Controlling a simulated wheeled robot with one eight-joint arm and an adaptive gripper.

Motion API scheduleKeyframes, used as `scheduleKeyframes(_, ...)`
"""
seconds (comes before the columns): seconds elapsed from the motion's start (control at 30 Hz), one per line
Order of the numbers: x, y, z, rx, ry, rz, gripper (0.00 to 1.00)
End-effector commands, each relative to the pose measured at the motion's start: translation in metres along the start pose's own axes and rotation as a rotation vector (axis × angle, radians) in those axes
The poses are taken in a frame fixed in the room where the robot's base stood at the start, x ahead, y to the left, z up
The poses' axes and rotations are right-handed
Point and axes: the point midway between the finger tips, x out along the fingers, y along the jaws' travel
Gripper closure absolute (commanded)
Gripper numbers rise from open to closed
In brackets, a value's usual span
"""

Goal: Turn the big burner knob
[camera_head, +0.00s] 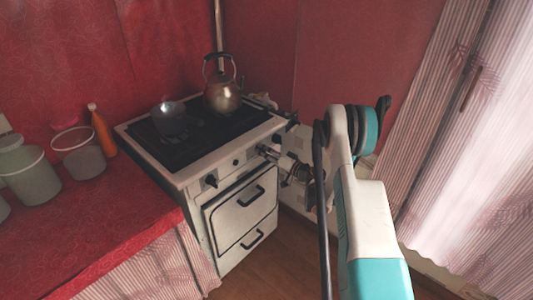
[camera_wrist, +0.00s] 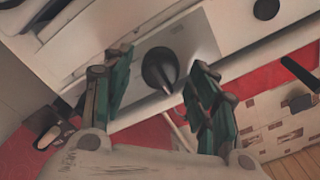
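The white stove (camera_head: 190,178) has a front panel with black knobs in the head view. One knob (camera_head: 211,181) is on the left of the panel, clear of my gripper. My gripper (camera_head: 266,151) is at the right end of the panel and hides part of it. In the wrist view, a black knob (camera_wrist: 159,69) with a raised grip lies between the two green-padded fingers of my gripper (camera_wrist: 164,62). The fingers are open, one on each side of the knob, with visible gaps. I cannot tell whether this is the big burner knob.
Another round black knob (camera_wrist: 266,9) shows at the top right of the wrist view. A kettle (camera_head: 223,96) and a pan (camera_head: 171,119) stand on the stove top. Oven handles (camera_head: 252,197) stick out below the panel. A red counter (camera_head: 95,221) adjoins the stove's left side.

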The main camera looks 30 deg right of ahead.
Motion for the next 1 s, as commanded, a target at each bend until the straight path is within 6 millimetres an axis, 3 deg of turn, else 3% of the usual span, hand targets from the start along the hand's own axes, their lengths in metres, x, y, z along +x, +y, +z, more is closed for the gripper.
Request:
scheduleKeyframes(0.27,-0.005,0.0,-0.001,0.001,0.002,0.001,0.46)
scheduleKeyframes(0.7,-0.066,0.0,-0.001,0.001,0.001,0.001,0.46)
scheduleKeyframes(1.0,-0.075,0.0,0.0,0.001,0.0,0.0,0.46)
